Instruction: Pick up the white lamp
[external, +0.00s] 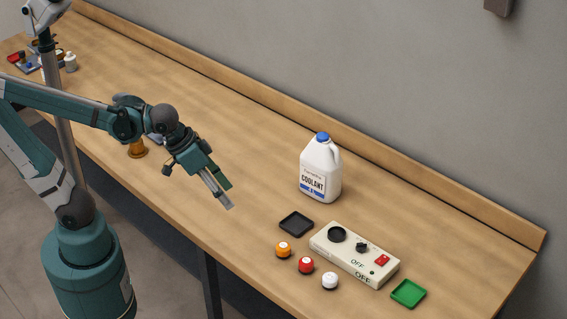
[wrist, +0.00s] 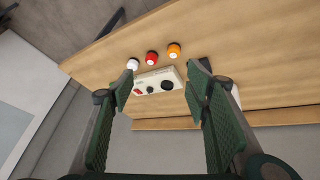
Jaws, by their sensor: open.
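The white lamp (external: 330,281) is a small round dome on a dark base. It stands on the bench in front of the control box, at the right end of a row with a red lamp (external: 306,265) and an orange lamp (external: 283,249). In the wrist view the white lamp (wrist: 133,64) shows just beyond the left fingertip. My gripper (external: 224,198) is open and empty, above the bench to the left of the lamps and well apart from them. Both its fingers (wrist: 162,76) show spread in the wrist view.
The control box (external: 345,262) has a black socket, a knob and a red switch. A black tray (external: 296,223), a green tray (external: 408,293) and a coolant jug (external: 321,170) stand near it.

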